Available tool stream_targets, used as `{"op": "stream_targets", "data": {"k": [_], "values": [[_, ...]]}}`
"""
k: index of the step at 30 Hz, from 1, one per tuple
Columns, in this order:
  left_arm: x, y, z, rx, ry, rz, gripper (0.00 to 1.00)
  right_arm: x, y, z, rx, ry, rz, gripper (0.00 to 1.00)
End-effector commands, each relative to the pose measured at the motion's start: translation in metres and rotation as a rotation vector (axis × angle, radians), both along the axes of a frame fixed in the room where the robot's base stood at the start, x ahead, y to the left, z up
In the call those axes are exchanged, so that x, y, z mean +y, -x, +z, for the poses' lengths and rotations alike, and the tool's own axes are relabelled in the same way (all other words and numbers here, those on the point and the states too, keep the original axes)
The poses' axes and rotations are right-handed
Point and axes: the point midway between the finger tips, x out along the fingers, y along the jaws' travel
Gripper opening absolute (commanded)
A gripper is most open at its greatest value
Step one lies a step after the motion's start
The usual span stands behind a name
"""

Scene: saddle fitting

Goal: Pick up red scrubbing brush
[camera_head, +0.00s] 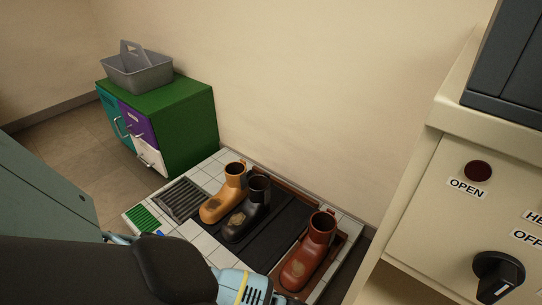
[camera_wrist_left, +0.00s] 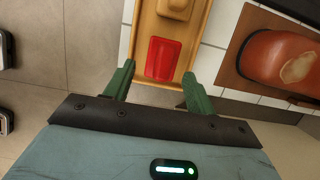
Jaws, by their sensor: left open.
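The red scrubbing brush (camera_wrist_left: 163,58) shows in the left wrist view as a red block lying at the near end of a long tan wooden tray (camera_wrist_left: 145,38). My left gripper (camera_wrist_left: 156,88) is open, with its green fingers apart. The brush lies just beyond the fingertips, roughly centred between them, and nothing is held. In the head view I cannot make out the brush; my left arm crosses the bottom of the picture and its fingers do not show. My right gripper is in neither view.
A red-brown boot (camera_head: 308,252) stands in a brown tray; it also shows in the wrist view (camera_wrist_left: 280,60). An orange boot (camera_head: 226,192) and a black boot (camera_head: 248,210) stand on a tiled platform. A green cabinet (camera_head: 190,125) bears a grey caddy (camera_head: 140,76). A control panel (camera_head: 470,210) is at right.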

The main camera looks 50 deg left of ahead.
Motion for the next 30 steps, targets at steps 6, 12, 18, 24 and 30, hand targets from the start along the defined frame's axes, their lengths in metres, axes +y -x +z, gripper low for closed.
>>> {"op": "stream_targets", "data": {"k": [6,12,18,24,30], "values": [[0.002,0.000,-0.004,-0.001,0.001,0.001,0.55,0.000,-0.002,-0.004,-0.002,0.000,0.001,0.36],[0.009,0.000,-0.019,0.001,-0.002,0.001,0.55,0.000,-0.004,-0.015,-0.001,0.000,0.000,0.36],[0.018,0.000,-0.042,0.000,-0.002,0.000,0.55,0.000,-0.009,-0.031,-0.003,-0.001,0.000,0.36],[0.021,0.001,-0.052,-0.002,-0.001,0.000,0.55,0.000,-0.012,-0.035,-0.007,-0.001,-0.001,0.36],[0.021,0.001,-0.051,-0.002,-0.001,0.000,0.52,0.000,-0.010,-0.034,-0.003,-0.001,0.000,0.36]]}}
